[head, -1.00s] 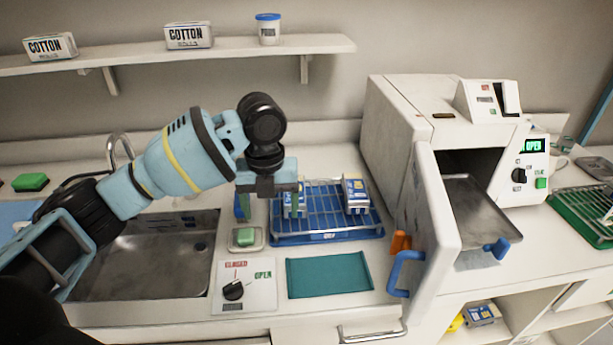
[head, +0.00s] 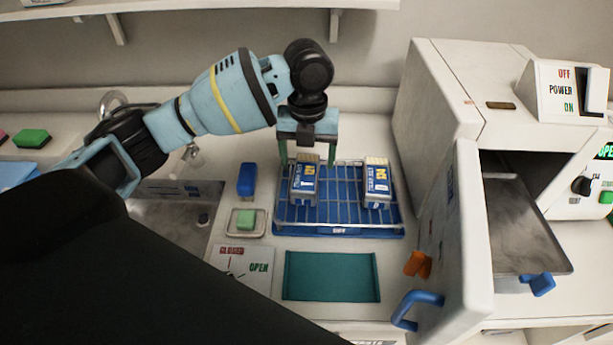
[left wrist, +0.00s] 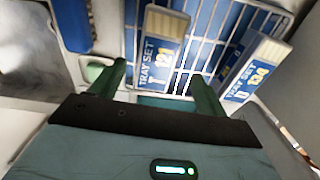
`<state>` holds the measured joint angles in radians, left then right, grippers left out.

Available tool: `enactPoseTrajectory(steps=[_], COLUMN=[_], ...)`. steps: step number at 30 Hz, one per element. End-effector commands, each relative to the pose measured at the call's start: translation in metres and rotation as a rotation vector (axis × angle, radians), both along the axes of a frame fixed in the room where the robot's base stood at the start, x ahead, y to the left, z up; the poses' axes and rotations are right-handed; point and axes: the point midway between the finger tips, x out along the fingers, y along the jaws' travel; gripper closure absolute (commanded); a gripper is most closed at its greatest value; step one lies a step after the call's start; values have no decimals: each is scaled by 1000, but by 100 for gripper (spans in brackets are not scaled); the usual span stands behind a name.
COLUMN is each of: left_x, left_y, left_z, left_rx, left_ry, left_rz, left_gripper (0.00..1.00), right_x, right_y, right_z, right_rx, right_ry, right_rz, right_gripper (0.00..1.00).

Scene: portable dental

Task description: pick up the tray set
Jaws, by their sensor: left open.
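Two blue-and-white boxes labelled "TRAY SET" stand on the blue wire rack (head: 340,231). The left tray set (head: 304,184) and the right tray set (head: 377,183) are apart, with bare wire between them. My left gripper (head: 307,154) is open, its green fingers on either side of the left tray set's top end; I cannot tell whether they touch it. In the left wrist view, the left tray set (left wrist: 159,50) shows ahead between the open fingers of the left gripper (left wrist: 162,84), and the right tray set (left wrist: 252,68) is off to the right. My right gripper is out of view.
An autoclave (head: 440,90) with its door (head: 463,240) open stands right of the rack. A blue block (head: 247,179) and a soap dish (head: 235,228) lie left of it, beside the sink (head: 175,215). A green mat (head: 331,276) lies in front.

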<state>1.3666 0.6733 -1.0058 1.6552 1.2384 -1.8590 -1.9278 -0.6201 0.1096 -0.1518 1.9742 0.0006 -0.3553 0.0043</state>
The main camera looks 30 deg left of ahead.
Motion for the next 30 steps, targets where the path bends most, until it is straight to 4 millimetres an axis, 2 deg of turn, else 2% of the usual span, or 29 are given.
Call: enactPoseTrajectory(steps=[7, 15, 18, 26, 30], left_x=[1, 2, 2, 2, 2], left_y=[1, 6, 6, 6, 6], left_z=[-10, -46, -54, -56, -56], left_rx=[1, 2, 1, 1, 1], left_ry=[-1, 1, -2, -3, -3], left_rz=[2, 1, 1, 0, 0], left_gripper=[25, 25, 25, 25, 40], right_x=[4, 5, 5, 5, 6], right_y=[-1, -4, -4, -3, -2], right_z=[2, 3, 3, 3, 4], right_rx=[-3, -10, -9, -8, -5], right_ry=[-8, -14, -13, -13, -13], right_rz=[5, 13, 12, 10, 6], right_gripper=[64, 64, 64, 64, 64])
